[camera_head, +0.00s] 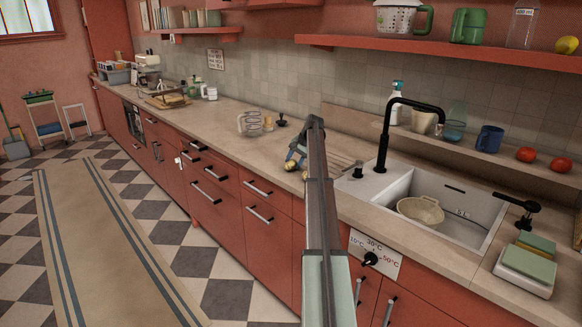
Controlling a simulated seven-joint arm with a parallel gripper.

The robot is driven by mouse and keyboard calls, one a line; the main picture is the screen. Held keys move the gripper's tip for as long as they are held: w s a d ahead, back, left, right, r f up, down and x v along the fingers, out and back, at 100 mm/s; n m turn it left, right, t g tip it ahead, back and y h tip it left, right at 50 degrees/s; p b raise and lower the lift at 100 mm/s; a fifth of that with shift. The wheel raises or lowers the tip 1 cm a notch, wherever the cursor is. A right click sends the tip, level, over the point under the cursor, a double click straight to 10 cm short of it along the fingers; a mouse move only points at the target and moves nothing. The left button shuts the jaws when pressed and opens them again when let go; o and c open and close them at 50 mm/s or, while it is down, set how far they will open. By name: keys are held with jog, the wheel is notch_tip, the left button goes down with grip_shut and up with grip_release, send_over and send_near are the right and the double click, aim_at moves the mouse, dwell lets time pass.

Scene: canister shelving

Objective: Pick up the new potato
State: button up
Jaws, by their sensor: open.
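My arm reaches forward over the counter left of the sink. My gripper (296,157) is at its far end, low over the worktop, partly hidden behind my own arm. Its jaws are open. A small yellow-brown lump (289,165) that looks like a potato shows beside the gripper. A second similar lump (306,166) shows just right of it, close to my arm. They are too small to tell which is the new potato, or whether the gripper touches either.
The sink (460,205) with a beige colander (421,210) and black tap (384,140) lies to the right. A wire-like item (250,123) and dark stoppers stand behind on the counter (225,117). Two tomatoes (525,154) and a blue mug (489,138) sit on the ledge.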

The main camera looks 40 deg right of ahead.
jog(key=c, duration=0.7)
jog(key=shift+c, duration=0.2)
